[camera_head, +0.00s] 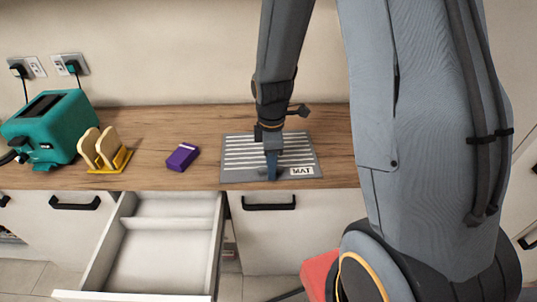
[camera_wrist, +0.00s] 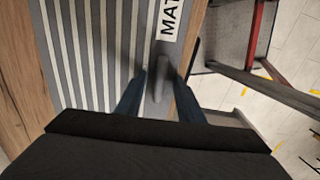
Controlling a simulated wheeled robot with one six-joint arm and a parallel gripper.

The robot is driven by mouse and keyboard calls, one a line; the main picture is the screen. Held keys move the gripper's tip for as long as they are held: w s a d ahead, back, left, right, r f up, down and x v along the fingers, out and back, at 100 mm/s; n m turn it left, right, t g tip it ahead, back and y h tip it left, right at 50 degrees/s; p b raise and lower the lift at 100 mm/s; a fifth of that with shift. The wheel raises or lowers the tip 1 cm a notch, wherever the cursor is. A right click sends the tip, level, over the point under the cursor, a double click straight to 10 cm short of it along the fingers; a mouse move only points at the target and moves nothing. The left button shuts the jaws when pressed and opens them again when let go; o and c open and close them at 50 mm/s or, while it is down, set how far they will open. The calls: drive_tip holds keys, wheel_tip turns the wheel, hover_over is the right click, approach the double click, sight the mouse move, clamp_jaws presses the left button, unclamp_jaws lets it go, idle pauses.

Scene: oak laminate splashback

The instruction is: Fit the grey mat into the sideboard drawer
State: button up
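The grey mat (camera_head: 236,172) lies flat on the wooden worktop, with white stripes and a "MAT" label at its front right. In the wrist view the mat (camera_wrist: 112,15) shows a grey raised grip (camera_wrist: 159,85) near its front edge. My gripper (camera_head: 271,174) points down over the front part of the mat. In the wrist view my gripper (camera_wrist: 168,75) has its blue fingers apart, one on each side of the grip, with gaps visible. The sideboard drawer (camera_head: 162,247) is pulled open in front of the worktop, left of the mat; it looks empty, with a divider near its back.
A purple box (camera_head: 182,157) lies left of the mat. Further left are a yellow rack with toast (camera_head: 106,158) and a teal toaster (camera_head: 52,126). Bare worktop lies between the box and the mat. A closed front with a black handle (camera_head: 268,203) is below the mat.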

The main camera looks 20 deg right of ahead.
clamp_jaws()
